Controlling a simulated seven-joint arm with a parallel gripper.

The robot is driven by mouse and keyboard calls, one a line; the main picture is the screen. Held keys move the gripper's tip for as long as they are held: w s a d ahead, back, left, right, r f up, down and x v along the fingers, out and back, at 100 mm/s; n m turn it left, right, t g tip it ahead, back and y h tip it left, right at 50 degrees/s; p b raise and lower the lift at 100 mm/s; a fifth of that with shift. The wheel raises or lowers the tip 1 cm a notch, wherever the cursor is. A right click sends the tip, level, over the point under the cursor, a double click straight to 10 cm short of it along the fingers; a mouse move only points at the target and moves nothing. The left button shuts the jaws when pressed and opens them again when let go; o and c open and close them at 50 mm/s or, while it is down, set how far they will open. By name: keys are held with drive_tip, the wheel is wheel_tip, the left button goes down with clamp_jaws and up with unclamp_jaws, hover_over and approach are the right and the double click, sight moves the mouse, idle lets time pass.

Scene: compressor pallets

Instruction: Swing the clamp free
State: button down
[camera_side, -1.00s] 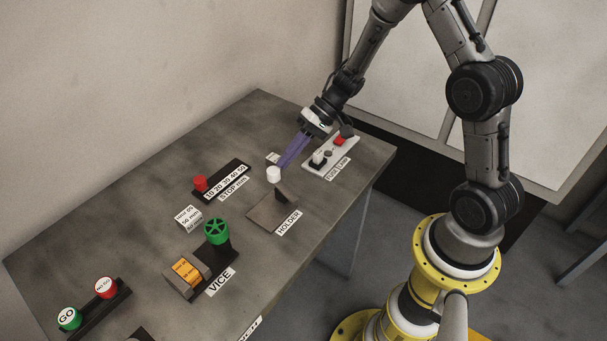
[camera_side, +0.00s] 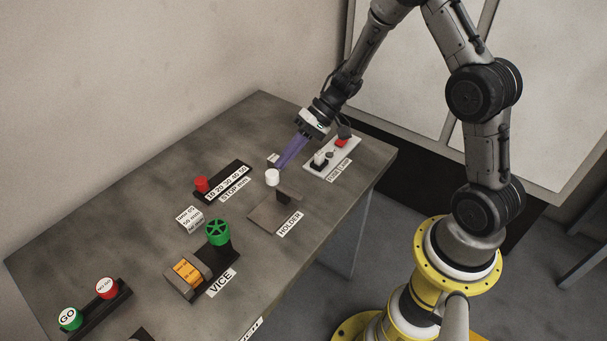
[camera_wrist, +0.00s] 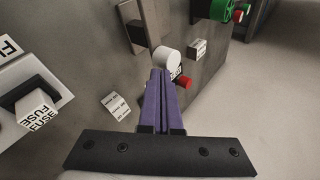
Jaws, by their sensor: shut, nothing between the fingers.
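The holder (camera_side: 262,215) is a brown-grey block on the table with a dark upright bar (camera_side: 289,194) at its right edge. I take the bar and the white round knob (camera_side: 272,177) behind the holder to be the clamp, but their link is not clear. In the wrist view the white knob (camera_wrist: 167,60) is just beyond my fingertips, with part of the holder (camera_wrist: 150,20) above it. My gripper (camera_side: 282,164), with purple fingers, is shut and empty, pointing down beside the knob. The fingertips (camera_wrist: 160,75) look very close to it; I cannot tell whether they touch.
A white fuse block (camera_side: 330,154) stands right of my gripper. A stop rail (camera_side: 222,183) with a red knob lies left of it. A vice (camera_side: 205,272) with a green wheel and GO (camera_side: 70,319) and red buttons (camera_side: 107,288) are nearer the camera.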

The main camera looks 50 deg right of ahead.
drive_tip(key=s+d+r, duration=0.1)
drive_tip(key=d+r, duration=0.6)
drive_tip(key=d, duration=0.4)
drive_tip(key=shift+s, duration=0.4)
drive_tip(key=shift+d, duration=0.1)
